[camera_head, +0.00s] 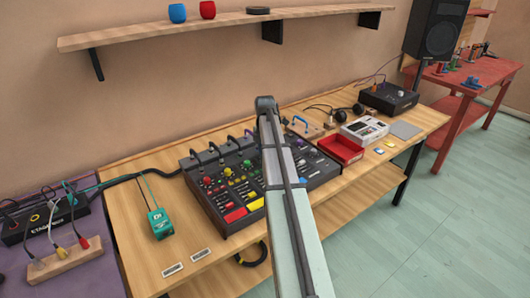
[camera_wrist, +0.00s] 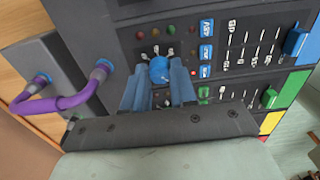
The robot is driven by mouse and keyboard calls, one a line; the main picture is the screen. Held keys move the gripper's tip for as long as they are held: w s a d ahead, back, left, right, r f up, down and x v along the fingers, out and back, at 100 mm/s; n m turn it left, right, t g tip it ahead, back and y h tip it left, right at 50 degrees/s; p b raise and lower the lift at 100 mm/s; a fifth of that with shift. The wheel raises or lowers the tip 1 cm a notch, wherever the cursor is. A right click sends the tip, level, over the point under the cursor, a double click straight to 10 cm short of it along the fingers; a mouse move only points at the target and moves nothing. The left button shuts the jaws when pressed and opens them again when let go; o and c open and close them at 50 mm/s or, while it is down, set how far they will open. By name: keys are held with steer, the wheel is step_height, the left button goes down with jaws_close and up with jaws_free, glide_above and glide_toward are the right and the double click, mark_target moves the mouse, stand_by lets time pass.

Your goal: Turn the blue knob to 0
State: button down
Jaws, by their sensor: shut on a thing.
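The blue knob (camera_wrist: 159,69) is on the dark mixer panel in the wrist view, with small white marks around its upper side. My gripper (camera_wrist: 159,84) has its two blue fingers on either side of the knob, shut on it. The number the knob points to is too small to read. In the head view the mixer (camera_head: 222,205) stands on the wooden table. My arm crosses in front of it there and hides the blue knob and the gripper fingers.
A purple cable (camera_wrist: 70,100) plugs in left of the knob. Sliders, including a blue one (camera_wrist: 296,40) and a green one (camera_wrist: 270,98), lie to the right. A red tray (camera_head: 341,149) and a teal box (camera_head: 160,223) flank the mixer. A shelf (camera_head: 220,30) hangs above.

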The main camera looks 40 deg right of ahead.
stand_by(0.3)
steer(key=c, duration=0.9)
jaws_free()
step_height(320, 180, up, 14)
stand_by(0.4)
